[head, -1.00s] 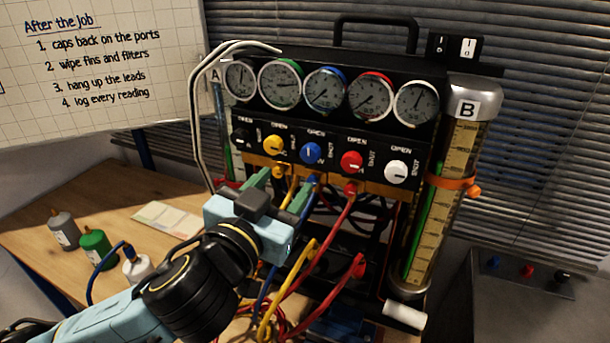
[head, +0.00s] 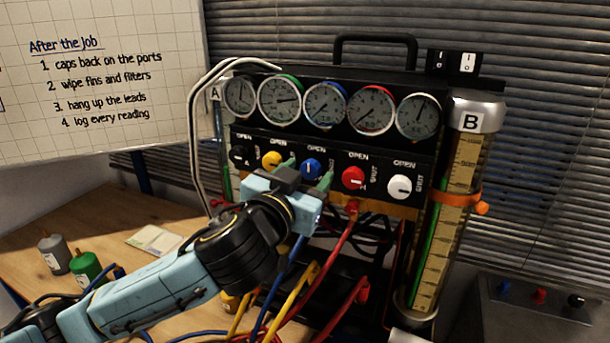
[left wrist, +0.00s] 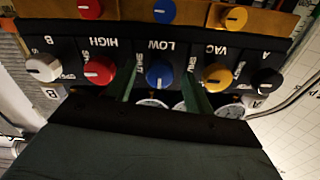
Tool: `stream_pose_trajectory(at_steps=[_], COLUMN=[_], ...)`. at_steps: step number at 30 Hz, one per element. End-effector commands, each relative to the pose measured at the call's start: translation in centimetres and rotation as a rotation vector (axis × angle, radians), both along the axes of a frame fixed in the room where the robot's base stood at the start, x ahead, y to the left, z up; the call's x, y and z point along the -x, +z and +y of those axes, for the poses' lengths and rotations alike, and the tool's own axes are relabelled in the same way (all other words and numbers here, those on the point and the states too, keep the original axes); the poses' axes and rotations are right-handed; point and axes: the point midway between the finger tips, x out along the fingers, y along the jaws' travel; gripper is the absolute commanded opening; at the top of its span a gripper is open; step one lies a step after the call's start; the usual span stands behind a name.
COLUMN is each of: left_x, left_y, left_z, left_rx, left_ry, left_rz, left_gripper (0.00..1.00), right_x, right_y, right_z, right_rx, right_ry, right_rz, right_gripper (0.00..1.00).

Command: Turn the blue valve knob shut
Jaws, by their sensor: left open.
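The blue valve knob (head: 311,168) is in the middle of a row of knobs on the black gauge rig, below the blue-rimmed gauge (head: 326,105). Its white mark points roughly up, toward the OPEN label. My left gripper (head: 305,174) is open, with its green fingertips on either side of the blue knob. In the left wrist view, the blue knob (left wrist: 160,73) sits between the two fingers (left wrist: 163,88), with a gap visible on each side. That view shows the panel upside down. My right gripper is not in view.
The yellow knob (head: 272,160) and red knob (head: 352,178) are close on both sides of the fingers. Colored hoses hang below the panel. A glass cylinder marked B (head: 460,165) stands at the right. Bottles (head: 88,268) stand on the table at left.

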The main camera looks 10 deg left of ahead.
Motion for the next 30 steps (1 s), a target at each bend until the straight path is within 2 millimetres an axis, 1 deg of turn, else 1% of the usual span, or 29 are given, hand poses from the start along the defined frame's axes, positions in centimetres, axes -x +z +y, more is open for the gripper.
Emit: stream_pose_trajectory(at_steps=[3,4,12,14,23,30], left_x=[0.0,0.0,0.0,0.0,0.0,0.0], left_y=[0.0,0.0,0.0,0.0,0.1,0.2], left_z=[0.0,0.0,0.0,0.0,0.0,0.0], left_rx=[0.0,0.0,0.0,0.0,-0.037,-0.171], left_ry=[0.0,0.0,-0.001,-0.001,-0.001,0.0], left_rz=[0.0,-0.001,-0.001,-0.001,-0.007,-0.031], left_gripper=[0.52,0.5,0.14,0.08,0.08,0.08], right_x=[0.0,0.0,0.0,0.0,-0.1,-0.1], right_y=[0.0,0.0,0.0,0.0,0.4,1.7], right_z=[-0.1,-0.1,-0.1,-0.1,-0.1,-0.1], right_rx=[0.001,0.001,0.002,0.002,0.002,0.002], right_ry=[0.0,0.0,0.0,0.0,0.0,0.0], right_rz=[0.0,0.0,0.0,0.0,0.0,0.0], right_gripper=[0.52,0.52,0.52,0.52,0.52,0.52])
